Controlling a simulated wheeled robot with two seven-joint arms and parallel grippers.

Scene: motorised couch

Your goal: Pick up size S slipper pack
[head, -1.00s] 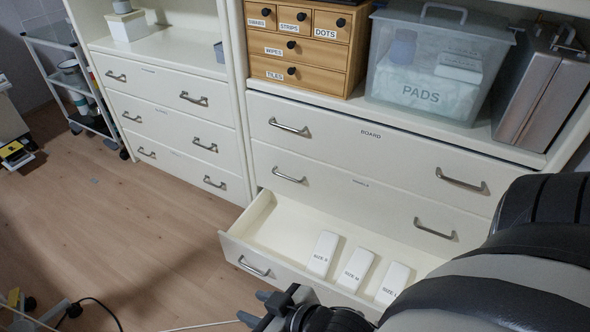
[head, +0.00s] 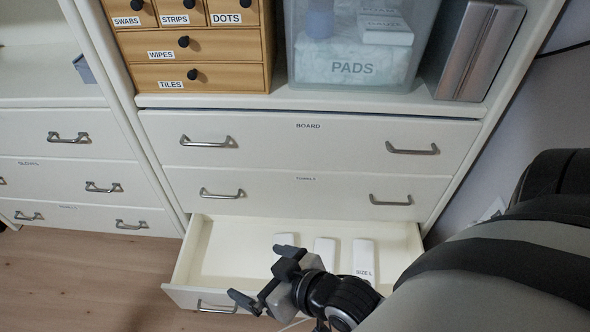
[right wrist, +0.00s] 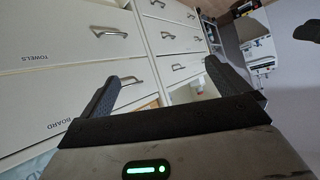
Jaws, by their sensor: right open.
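Three white slipper packs lie in a row in the open bottom drawer (head: 215,248) in the head view. The size S pack (head: 286,239) is the leftmost; only its far end shows, the rest and its label being hidden behind my right gripper. The middle pack (head: 325,247) is partly covered too. The size L pack (head: 364,258) is at the right with its label readable. My right gripper (head: 264,277) is open and empty, in front of the drawer in the picture. In the right wrist view its open fingers (right wrist: 158,82) point at drawer fronts, and no pack is visible. My left gripper is out of view.
Closed drawers with metal handles (head: 222,194) are above the open one. A wooden drawer box (head: 180,77), a clear PADS bin (head: 352,90) and a metal case (head: 476,50) stand on the shelf above. Wooden floor (head: 70,270) is free at left.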

